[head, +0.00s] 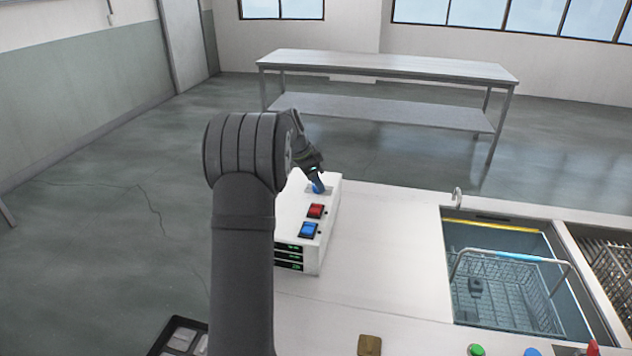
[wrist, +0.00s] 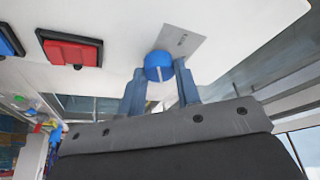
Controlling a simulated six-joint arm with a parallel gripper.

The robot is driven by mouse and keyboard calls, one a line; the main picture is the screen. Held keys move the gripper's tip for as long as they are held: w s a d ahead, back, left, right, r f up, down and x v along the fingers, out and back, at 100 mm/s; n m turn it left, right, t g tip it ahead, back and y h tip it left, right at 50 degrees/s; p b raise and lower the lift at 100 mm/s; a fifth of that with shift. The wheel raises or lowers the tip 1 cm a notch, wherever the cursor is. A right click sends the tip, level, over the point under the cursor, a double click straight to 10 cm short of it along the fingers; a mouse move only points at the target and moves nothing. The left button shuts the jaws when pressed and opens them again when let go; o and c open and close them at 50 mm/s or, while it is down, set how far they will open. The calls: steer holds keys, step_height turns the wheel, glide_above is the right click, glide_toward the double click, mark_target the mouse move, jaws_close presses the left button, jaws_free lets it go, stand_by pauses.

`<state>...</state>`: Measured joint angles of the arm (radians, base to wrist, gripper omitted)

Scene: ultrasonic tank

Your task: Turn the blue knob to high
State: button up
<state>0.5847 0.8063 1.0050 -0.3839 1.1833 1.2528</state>
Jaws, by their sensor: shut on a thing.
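The blue knob (wrist: 158,66) sits on the white control box, with a pale pointer line on its face, in the wrist view. My gripper (wrist: 160,84) is shut on it, one finger on each side. In the head view the knob (head: 318,188) shows as a small blue spot under my gripper (head: 317,178), at the far end of the box (head: 322,240). A grey label plate (wrist: 184,40) lies beside the knob; its lettering is too small to read.
A red switch (head: 316,211) and a blue switch (head: 308,230) sit nearer on the box, with green displays (head: 289,256) on its front. A tank (head: 500,232) with a wire basket (head: 505,290) is at right. The white counter (head: 390,240) between is mostly clear.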

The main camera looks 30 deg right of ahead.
steer(key=o, duration=1)
steer(key=shift+c, duration=0.2)
steer(key=shift+r, duration=0.1)
steer(key=v, duration=1.7)
steer(key=shift+r, duration=0.1)
steer(key=x, duration=1.7)
steer(key=shift+f, duration=0.25)
